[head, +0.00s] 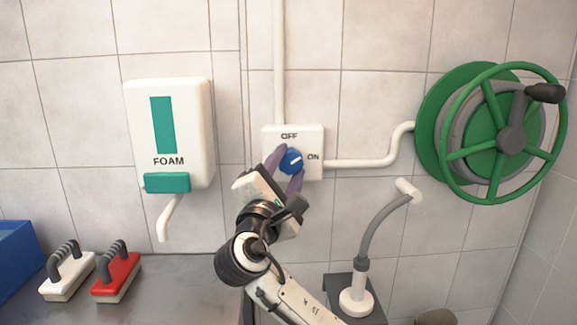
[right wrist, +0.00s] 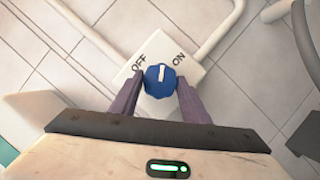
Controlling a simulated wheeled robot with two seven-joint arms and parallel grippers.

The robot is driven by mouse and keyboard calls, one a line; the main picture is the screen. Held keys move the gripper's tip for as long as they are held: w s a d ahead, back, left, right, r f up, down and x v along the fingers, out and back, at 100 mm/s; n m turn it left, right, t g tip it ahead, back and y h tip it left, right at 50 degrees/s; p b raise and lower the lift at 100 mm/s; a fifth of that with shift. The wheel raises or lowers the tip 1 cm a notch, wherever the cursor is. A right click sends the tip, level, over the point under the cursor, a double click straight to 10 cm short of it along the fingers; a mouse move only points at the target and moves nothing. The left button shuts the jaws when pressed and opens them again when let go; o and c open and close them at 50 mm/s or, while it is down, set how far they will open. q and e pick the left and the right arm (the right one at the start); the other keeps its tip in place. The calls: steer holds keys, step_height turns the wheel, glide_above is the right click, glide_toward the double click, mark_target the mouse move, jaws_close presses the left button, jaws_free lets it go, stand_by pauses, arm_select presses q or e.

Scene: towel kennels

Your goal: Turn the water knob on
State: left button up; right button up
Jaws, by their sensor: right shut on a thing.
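The blue water knob (head: 291,161) sits on a white wall plate (head: 315,135) marked OFF above and ON at the right. My right gripper (head: 285,168) reaches up from below, with its two purple-grey fingers shut on the knob from both sides. In the right wrist view the knob (right wrist: 160,80) is between the fingertips. Its white pointer mark lies between the OFF and ON words there. My left gripper is not in view.
A white FOAM dispenser (head: 168,115) hangs at the left. A green hose reel (head: 447,130) is at the right, joined by a pipe (head: 365,162).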

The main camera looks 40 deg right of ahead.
steer(key=m+g+p, duration=0.1)
steer(key=m, duration=0.3)
steer(key=shift+a+g, duration=0.1)
steer(key=shift+g, duration=0.2)
steer(key=shift+r+m+g+y+p, duration=0.1)
steer(key=shift+m+g+y+p, duration=0.45)
steer(key=shift+m, duration=0.95)
steer(key=shift+y, duration=0.25)
steer(key=o, duration=1)
steer(key=b+v, duration=0.1)
steer(key=v, duration=0.9)
steer(key=shift+s+a, duration=0.1)
